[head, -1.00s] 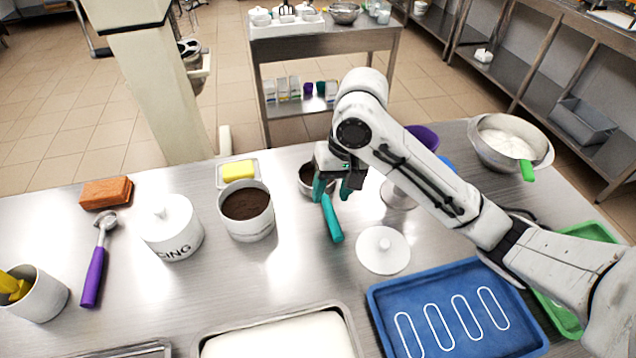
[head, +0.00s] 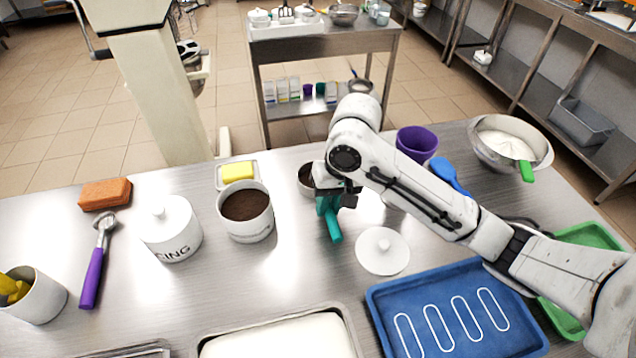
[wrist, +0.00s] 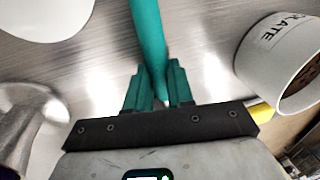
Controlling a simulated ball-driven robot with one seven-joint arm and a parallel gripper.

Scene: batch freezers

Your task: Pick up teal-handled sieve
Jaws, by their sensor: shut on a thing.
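The teal handle of the sieve (head: 334,228) shows in the head view, sticking out toward the front from under my gripper (head: 329,204). In the wrist view the teal handle (wrist: 149,40) runs from the top edge down between the teal fingers of my gripper (wrist: 157,88). The fingers are shut on the handle. A bowl with dark contents (head: 306,178) shows partly behind my gripper.
A white lid (head: 382,251) lies just right of the handle. A white tub of dark powder (head: 246,225) stands to the left. A blue tray (head: 385,310) lies at front right. A purple cup (head: 417,143) and a blue-handled tool (head: 447,174) are behind my arm. Bare steel lies front-left of the handle.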

